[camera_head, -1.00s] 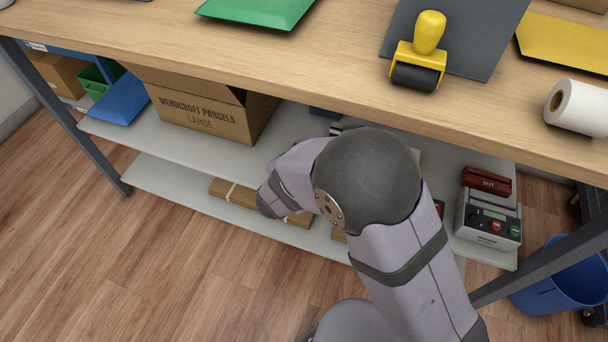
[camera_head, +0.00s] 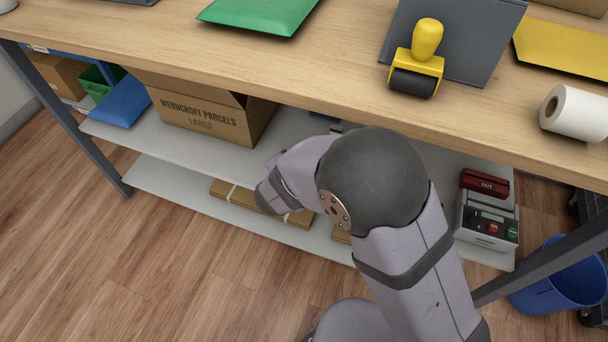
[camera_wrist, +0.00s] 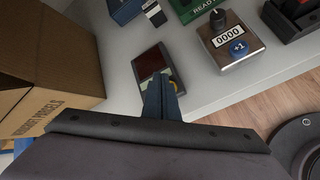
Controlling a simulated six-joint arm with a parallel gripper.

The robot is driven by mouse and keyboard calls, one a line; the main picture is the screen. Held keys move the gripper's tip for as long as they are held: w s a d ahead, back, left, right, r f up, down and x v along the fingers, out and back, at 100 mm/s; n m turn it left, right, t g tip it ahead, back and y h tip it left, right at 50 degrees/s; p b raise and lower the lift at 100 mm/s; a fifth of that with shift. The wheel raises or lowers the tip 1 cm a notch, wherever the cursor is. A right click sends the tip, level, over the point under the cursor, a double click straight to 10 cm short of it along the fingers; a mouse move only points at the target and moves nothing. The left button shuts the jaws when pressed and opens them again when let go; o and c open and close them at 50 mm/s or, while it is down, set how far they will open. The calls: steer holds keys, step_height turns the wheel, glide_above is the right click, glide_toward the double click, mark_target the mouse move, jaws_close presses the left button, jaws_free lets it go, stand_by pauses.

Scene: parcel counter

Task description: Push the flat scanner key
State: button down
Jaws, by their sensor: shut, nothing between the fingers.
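In the wrist view, a small flat dark device with a dark red window (camera_wrist: 150,62), which looks like the scanner, lies on the pale shelf. My gripper (camera_wrist: 158,80) is shut and empty, with its blue-grey fingers over the device's near end. A small yellowish patch shows just right of the fingertips; I cannot tell if it is the key. The fingers hide part of that end, and I cannot tell whether they touch it. In the head view my arm hides the device and my gripper.
A cardboard box (camera_wrist: 45,60) stands close on the left in the wrist view. A counter box with a blue +1 button (camera_wrist: 238,48) stands right of the device. The wooden countertop (camera_head: 300,75) is above the shelf.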

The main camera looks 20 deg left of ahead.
step_height(320, 180, up, 5)
steer(key=p, duration=0.2)
steer(key=shift+f+p, duration=0.1)
steer(key=shift+p, duration=0.3)
steer(key=s+d+f+m+g+h, duration=0.55)
steer(key=s+d+m, duration=0.25)
steer(key=s+d, duration=0.4)
steer(key=s+d+r+m+g+p, duration=0.4)
steer(key=s+d+r+m+p, duration=0.2)
steer(key=d+r+m, duration=0.15)
steer(key=w+d+r+m+y+p, duration=0.1)
steer(key=d+r+m+p, duration=0.3)
steer(key=r+p, duration=0.4)
steer(key=w+d+r+m+y+p, duration=0.1)
steer(key=d+r+m+p, duration=0.3)
steer(key=r+p, duration=0.5)
steer(key=w+d+r+m+y+p, duration=0.1)
steer(key=d+r+m+p, duration=0.3)
steer(key=r+p, duration=0.5)
step_height(320, 180, up, 7)
steer(key=shift+w+d+m+y, duration=0.2)
steer(key=shift+d+m+y, duration=0.15)
steer(key=shift+d+y, duration=0.55)
